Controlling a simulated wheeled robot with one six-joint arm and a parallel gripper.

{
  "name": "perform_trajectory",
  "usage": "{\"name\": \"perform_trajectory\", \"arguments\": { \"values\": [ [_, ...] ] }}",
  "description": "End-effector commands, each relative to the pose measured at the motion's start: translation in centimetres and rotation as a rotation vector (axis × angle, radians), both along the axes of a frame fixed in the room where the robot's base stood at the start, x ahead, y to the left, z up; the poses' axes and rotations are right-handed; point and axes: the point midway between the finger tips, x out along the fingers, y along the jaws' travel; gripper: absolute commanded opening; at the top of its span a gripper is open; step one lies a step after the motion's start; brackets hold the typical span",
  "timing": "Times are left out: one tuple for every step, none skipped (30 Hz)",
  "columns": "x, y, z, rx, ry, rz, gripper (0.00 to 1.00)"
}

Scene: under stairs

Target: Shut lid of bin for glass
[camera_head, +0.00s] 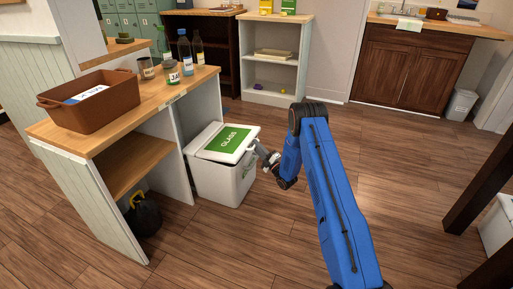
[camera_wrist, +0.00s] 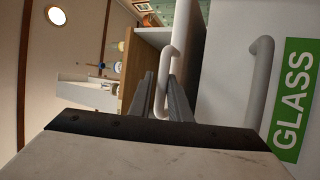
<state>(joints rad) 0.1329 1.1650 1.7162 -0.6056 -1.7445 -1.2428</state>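The white glass bin (camera_head: 222,184) stands on the floor beside the wooden counter's end. Its white lid, with a green GLASS label (camera_head: 227,140), lies tilted over the top. I cannot tell how wide the gap under it is. My gripper (camera_head: 266,157) is at the lid's right edge. In the wrist view, the green label (camera_wrist: 294,100) is at the right, with a white curved handle (camera_wrist: 262,85) beside it. Another white curved bar (camera_wrist: 178,45) runs down between the two dark fingertips (camera_wrist: 160,78). The fingers stand apart; firm contact with the bar is not clear.
The counter (camera_head: 155,98) left of the bin carries a brown crate (camera_head: 105,110), bottles and jars. A white shelf (camera_head: 275,65) stands behind. Open wooden floor (camera_head: 225,250) lies in front and right of the bin.

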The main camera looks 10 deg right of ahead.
Motion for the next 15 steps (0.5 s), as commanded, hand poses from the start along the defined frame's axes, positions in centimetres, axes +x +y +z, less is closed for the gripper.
{"name": "perform_trajectory", "arguments": {
  "values": [
    [-0.1,0.2,-0.2,-0.001,0.002,0.003,0.20],
    [-0.1,0.2,-0.2,-0.001,0.002,0.003,0.20],
    [0.0,0.2,-0.2,-0.001,0.002,0.003,0.20],
    [-0.1,0.2,-0.1,-0.001,0.002,0.003,0.20],
    [-0.1,0.2,-0.1,-0.001,0.002,0.003,0.20],
    [-0.1,0.1,-0.2,-0.001,0.002,0.003,0.20],
    [-0.2,0.1,-0.2,-0.001,0.003,0.002,0.20],
    [-0.3,0.0,-0.3,0.000,0.003,0.002,0.20],
    [-0.5,-0.2,-0.4,0.000,0.003,0.002,0.20],
    [-0.7,-0.3,-0.5,0.000,0.003,0.002,0.20],
    [-1.0,-0.5,-0.6,0.000,0.003,0.002,0.20],
    [-1.4,-0.7,-0.8,0.000,0.002,0.002,0.20],
    [-1.8,-0.9,-1.0,0.000,0.003,0.001,0.20],
    [-2.2,-1.2,-1.2,0.000,0.004,0.000,0.20],
    [-2.8,-1.6,-1.4,0.000,0.003,-0.001,0.20]
  ]
}}
